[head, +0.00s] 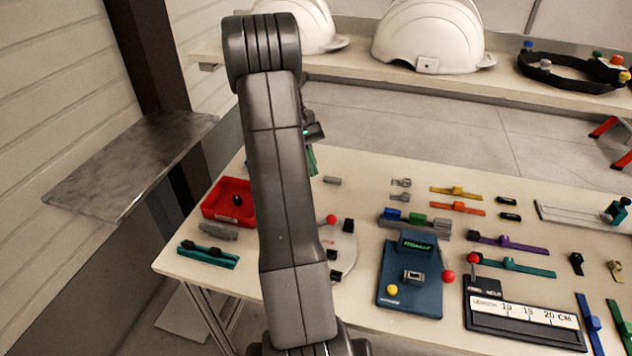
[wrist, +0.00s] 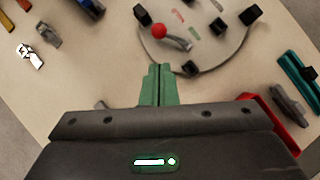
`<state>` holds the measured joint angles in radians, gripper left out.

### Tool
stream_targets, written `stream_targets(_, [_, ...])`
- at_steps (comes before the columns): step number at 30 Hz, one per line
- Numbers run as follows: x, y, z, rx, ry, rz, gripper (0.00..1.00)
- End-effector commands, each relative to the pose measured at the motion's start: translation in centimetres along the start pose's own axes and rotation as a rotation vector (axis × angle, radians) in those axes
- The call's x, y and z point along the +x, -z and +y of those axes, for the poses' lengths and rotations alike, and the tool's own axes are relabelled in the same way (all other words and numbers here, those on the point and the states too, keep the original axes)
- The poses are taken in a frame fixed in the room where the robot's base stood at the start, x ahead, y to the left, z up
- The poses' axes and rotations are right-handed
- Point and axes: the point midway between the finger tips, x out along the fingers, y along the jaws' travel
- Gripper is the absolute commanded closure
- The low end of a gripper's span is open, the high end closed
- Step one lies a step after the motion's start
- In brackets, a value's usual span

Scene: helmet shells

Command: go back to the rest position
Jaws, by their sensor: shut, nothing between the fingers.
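My gripper shows in the wrist view with its two green fingers (wrist: 159,84) pressed together and nothing between them. It hangs above the table, and its tips point toward the round pale plate (wrist: 195,32) with a red-knobbed lever and black blocks. In the head view my arm rises through the middle and hides most of the gripper. Only a sliver of a green finger (head: 312,160) shows to the right of the arm, over the table's far left part.
The workbench (head: 360,165) holds a red tray (head: 229,202), a teal clamp strip (head: 208,255), a blue fixture (head: 410,280), a black length gauge (head: 525,318) and several coloured strips. White helmet shells (head: 428,38) and a black headband (head: 575,72) stand on the back shelf. A grey panel (head: 130,165) juts out at left.

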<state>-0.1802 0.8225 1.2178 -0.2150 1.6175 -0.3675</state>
Motion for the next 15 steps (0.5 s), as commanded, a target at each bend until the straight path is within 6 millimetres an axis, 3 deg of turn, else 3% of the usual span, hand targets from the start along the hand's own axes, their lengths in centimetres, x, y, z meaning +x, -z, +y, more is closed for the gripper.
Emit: stream_targets(15, [-0.57,-0.01,-0.01,-0.001,0.0,0.0,1.0])
